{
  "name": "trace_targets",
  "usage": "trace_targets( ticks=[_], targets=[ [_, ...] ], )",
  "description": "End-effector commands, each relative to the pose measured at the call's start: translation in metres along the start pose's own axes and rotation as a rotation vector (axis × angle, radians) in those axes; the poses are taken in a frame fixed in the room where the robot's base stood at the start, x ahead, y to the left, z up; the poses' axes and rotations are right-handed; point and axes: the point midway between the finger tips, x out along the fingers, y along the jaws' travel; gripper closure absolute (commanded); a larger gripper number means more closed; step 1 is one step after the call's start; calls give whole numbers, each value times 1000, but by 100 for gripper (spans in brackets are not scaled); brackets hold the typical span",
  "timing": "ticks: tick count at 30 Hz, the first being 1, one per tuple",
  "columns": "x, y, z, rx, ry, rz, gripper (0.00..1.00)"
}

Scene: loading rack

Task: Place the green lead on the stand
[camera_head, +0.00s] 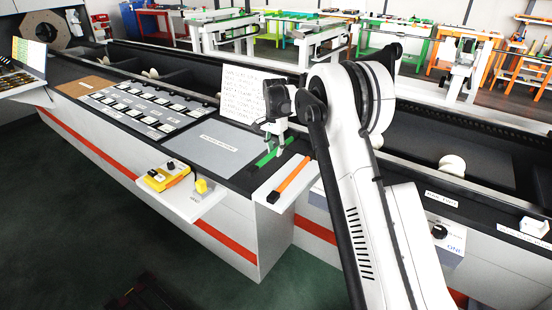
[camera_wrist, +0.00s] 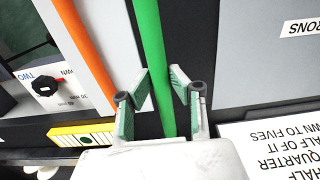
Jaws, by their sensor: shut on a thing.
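The green lead (camera_head: 264,158) is a straight green rod at the left edge of a white ledge, over the dark bench top. My gripper (camera_head: 278,142) points down at it in the head view. In the wrist view the green lead (camera_wrist: 149,45) runs between the two fingers of my gripper (camera_wrist: 160,88), which is shut on it. I cannot tell whether the lead touches the surface below. An orange lead (camera_head: 291,178) lies on the white ledge (camera_head: 262,192), roughly parallel to the green one. It also shows in the wrist view (camera_wrist: 85,45). I cannot tell which part is the stand.
A grey panel (camera_head: 205,148) lies left of the green lead. A printed white sign (camera_head: 243,93) stands behind it. A side shelf (camera_head: 178,198) holds a yellow device (camera_head: 165,176). A control knob (camera_wrist: 45,88) sits beyond the orange lead.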

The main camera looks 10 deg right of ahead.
Motion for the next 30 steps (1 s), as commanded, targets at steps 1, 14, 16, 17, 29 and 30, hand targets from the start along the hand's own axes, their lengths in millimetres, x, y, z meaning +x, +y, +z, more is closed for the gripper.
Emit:
trace_targets(
  ticks=[1,14,16,17,29,30],
  targets=[
    [2,1,-3,1,0,0,100],
    [42,1,-5,0,0,0,100],
    [43,1,-4,0,0,0,100],
    [43,1,-4,0,0,0,100],
    [46,1,-4,0,0,0,68],
    [46,1,-4,0,0,0,63]
  ],
)
